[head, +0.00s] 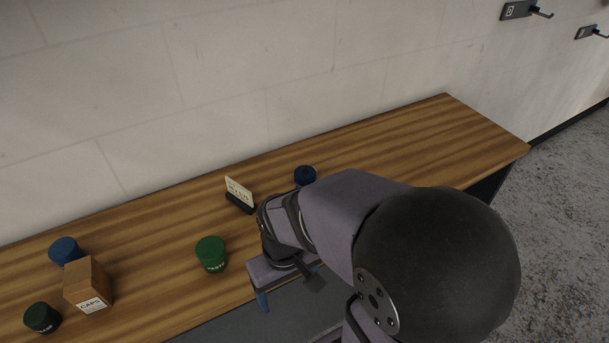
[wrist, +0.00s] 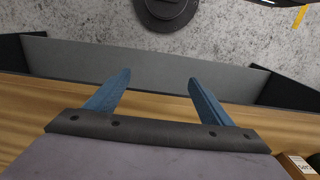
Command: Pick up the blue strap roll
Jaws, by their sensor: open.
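Two blue rolls stand on the wooden bench. A mid-blue roll (head: 65,251) is at the far left, partly hidden behind a cardboard box. A darker navy-blue roll (head: 305,176) is toward the back, right of a small sign, with its lower part partly hidden by my arm. No label is readable on either, so I cannot tell which is the strap roll. My gripper (head: 288,288) is at the bench's front edge, apart from both. In the wrist view its blue fingers (wrist: 158,84) are spread and empty, over the bench edge. No blue roll shows there.
A green labelled roll (head: 211,254) stands left of my gripper. A dark green roll (head: 42,318) and the cardboard box (head: 88,288) marked CAPS are at far left. The small sign (head: 239,193) stands mid-bench. The bench's right end (head: 440,140) is clear.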

